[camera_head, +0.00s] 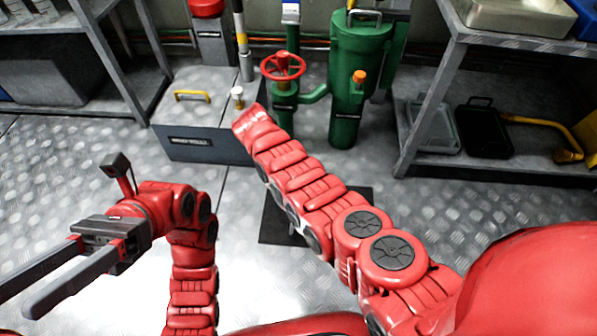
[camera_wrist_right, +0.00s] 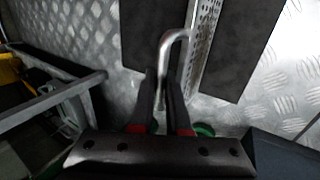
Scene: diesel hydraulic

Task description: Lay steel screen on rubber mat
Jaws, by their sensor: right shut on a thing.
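The black rubber mat (camera_head: 275,222) lies on the metal floor, partly covered by my right arm in the head view; it also shows in the right wrist view (camera_wrist_right: 240,45). The steel screen (camera_wrist_right: 204,42), a perforated strip seen nearly edge-on, is in front of the mat in the right wrist view. Its bent grey handle (camera_wrist_right: 168,45) reaches down between the fingers of my right gripper (camera_wrist_right: 166,88), which is shut on it. I cannot tell whether the screen touches the mat. My right gripper is hidden in the head view. My left gripper (camera_head: 40,285) is open and empty at the left.
A grey box (camera_head: 205,145) with a yellow handle and a green tank (camera_head: 352,85) with a red handwheel (camera_head: 283,66) stand at the back. Shelves stand at the left (camera_head: 105,65) and right (camera_head: 425,100). Bare tread-plate floor (camera_head: 500,210) surrounds the mat.

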